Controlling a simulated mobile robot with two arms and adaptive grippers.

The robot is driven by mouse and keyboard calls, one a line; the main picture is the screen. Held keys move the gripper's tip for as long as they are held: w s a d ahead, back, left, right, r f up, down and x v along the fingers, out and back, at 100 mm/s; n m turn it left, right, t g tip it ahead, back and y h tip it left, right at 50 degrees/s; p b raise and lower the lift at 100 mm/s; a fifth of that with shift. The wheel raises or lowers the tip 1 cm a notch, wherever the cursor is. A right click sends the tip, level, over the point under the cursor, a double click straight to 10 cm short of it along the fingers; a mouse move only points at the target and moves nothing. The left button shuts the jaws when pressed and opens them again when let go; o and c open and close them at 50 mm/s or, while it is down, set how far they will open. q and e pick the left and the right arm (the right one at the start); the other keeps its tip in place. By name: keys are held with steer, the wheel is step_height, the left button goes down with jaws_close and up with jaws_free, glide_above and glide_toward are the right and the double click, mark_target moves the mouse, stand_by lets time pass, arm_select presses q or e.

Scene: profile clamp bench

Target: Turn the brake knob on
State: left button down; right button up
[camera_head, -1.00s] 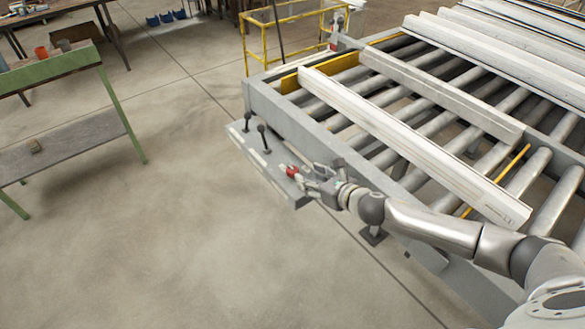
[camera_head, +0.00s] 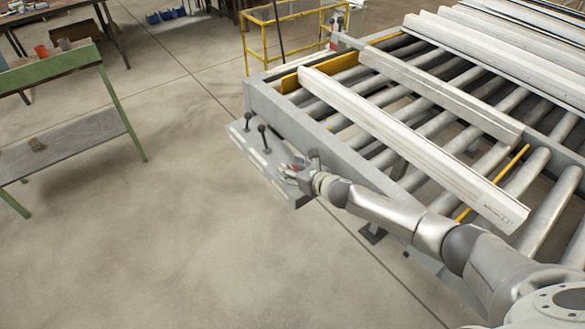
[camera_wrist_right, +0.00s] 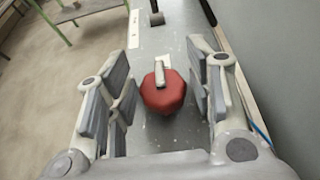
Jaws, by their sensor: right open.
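The brake knob (camera_wrist_right: 162,97) is red with a light grey bar on top, and stands on the grey control panel (camera_wrist_right: 160,40). In the right wrist view the bar points away, slightly left, towards a small white plate. My right gripper (camera_head: 292,170) is at the near end of the panel (camera_head: 243,137) in the head view and mostly hides the knob there. In the wrist view its open fingers (camera_wrist_right: 160,80) stand on either side of the knob, with visible gaps. The left gripper is not in view.
Two black-tipped levers (camera_head: 262,129) rise from the panel beyond the knob. The roller table (camera_head: 325,137) borders the panel and carries long pale profiles (camera_head: 410,145). A green-framed bench (camera_head: 70,135) stands at left. The floor between is clear.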

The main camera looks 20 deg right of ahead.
steer(key=c, duration=0.8)
steer(key=shift+c, duration=0.2)
